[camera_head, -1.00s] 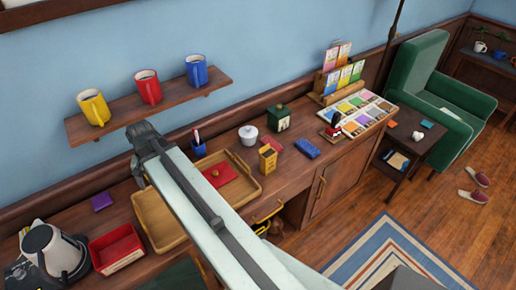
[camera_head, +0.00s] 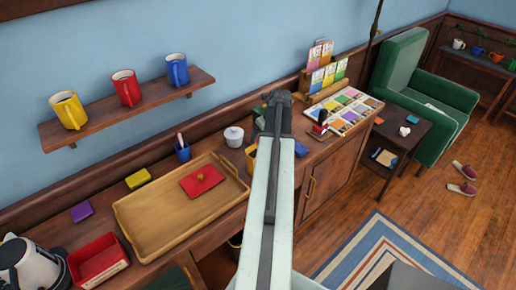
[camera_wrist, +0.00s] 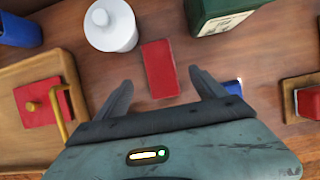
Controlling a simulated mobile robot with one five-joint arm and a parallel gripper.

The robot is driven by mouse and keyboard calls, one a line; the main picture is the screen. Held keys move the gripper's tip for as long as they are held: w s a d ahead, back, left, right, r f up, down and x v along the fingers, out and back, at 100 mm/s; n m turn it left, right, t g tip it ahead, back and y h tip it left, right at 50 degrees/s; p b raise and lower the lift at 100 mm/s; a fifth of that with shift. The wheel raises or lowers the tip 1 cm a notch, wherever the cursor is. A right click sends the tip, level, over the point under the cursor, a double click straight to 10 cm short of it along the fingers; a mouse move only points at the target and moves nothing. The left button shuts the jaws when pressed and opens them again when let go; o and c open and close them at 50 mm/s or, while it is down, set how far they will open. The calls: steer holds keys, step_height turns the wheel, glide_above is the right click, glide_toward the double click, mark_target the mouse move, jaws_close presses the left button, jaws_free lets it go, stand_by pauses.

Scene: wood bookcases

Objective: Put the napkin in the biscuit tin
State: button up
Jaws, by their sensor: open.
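A flat red block (camera_wrist: 160,68), which looks like the folded napkin, lies on the wooden counter between the white pot and the green box. My gripper (camera_wrist: 161,77) is open above it, one finger on each side, holding nothing. In the head view my arm hides the red block, and the gripper's end (camera_head: 277,100) is seen from behind. An open red box (camera_head: 97,262), likely the biscuit tin, stands at the lower left. A red lid with a brass knob (camera_head: 203,180) lies on the wooden tray.
The wooden tray (camera_head: 150,222) lies left of my arm. The white lidded pot (camera_wrist: 110,25) and the green box (camera_wrist: 222,12) stand close to my fingers. A blue item (camera_wrist: 233,87) is near the right finger. A kettle (camera_head: 28,262) stands beside the red box.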

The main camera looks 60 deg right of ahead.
steer(key=shift+b+x, duration=0.35)
steer(key=shift+x, duration=0.55)
steer(key=shift+s+r, duration=0.1)
steer(key=b+x, duration=0.5)
steer(key=shift+s+f, duration=0.1)
steer(key=shift+f, duration=0.15)
steer(key=shift+r, duration=0.2)
steer(key=c, duration=1.6)
steer(key=shift+o, duration=0.2)
step_height(320, 180, up, 10)
steer(key=p, duration=1)
steer(key=shift+p, duration=0.3)
